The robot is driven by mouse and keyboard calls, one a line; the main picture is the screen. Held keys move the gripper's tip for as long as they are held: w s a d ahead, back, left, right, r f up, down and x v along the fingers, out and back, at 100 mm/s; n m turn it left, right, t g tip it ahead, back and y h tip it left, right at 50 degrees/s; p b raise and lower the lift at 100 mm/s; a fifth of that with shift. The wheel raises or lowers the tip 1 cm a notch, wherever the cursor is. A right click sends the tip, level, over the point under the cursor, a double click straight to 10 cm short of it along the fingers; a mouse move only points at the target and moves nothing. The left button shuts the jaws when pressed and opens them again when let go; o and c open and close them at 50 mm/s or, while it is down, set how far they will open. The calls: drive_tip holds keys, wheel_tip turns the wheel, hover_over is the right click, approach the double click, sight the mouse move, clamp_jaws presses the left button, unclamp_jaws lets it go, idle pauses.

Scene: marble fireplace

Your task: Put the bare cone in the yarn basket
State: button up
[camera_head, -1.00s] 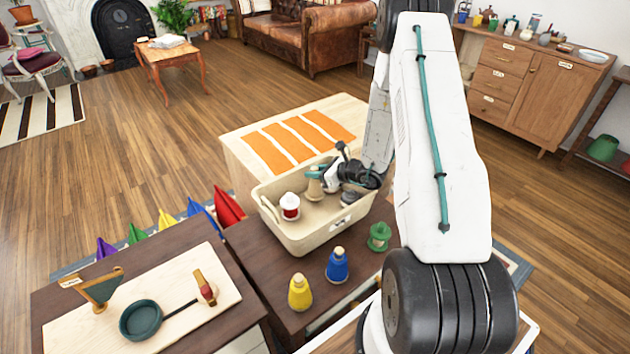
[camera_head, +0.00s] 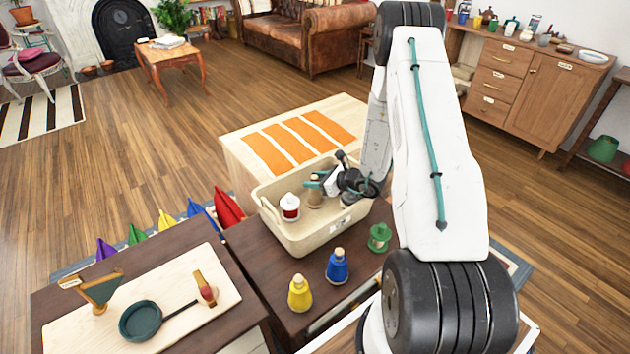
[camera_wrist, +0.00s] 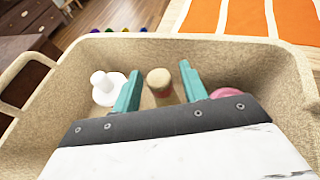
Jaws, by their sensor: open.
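The beige yarn basket (camera_head: 297,237) stands on the dark table. Inside it, a tan bare cone (camera_head: 315,198) stands upright near the middle, partly hidden by my gripper (camera_head: 316,180). In the wrist view the tan cone (camera_wrist: 159,82) is between the two teal fingers of my gripper (camera_wrist: 160,78), with a gap on each side; its lower part looks reddish. The fingers are open and hold nothing. A pink round thing (camera_wrist: 228,94) shows at the right in the wrist view, partly hidden.
Yellow (camera_head: 300,294) and blue (camera_head: 337,267) cones and a green one (camera_head: 379,238) stand on the table in front of the basket. A board with a dark green pan (camera_head: 140,321) is at left. An orange-striped cloth (camera_head: 300,140) lies behind.

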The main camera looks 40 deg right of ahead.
drive_tip(key=v, duration=1.1)
drive_tip(key=s+a+r+n+g+y, duration=0.35)
drive_tip(key=a+r+n, duration=0.45)
drive_tip(key=a+r, duration=0.3)
drive_tip(key=s+a+r+n+g+y, duration=0.2)
drive_tip(key=a+r+n+g, duration=0.3)
drive_tip(key=a+r+n, duration=0.6)
drive_tip(key=s+a+r+n+g+h, duration=0.45)
drive_tip(key=s+r+n, duration=0.2)
drive_tip(key=s, duration=0.45)
drive_tip(key=s+d+r+n+t+h, duration=0.2)
drive_tip(key=s+r+n+h, duration=0.2)
drive_tip(key=s, duration=0.6)
drive_tip(key=shift+s+d+r+n+h, duration=0.25)
drive_tip(key=shift+r+n+h, duration=0.15)
drive_tip(key=shift+n+h, duration=0.65)
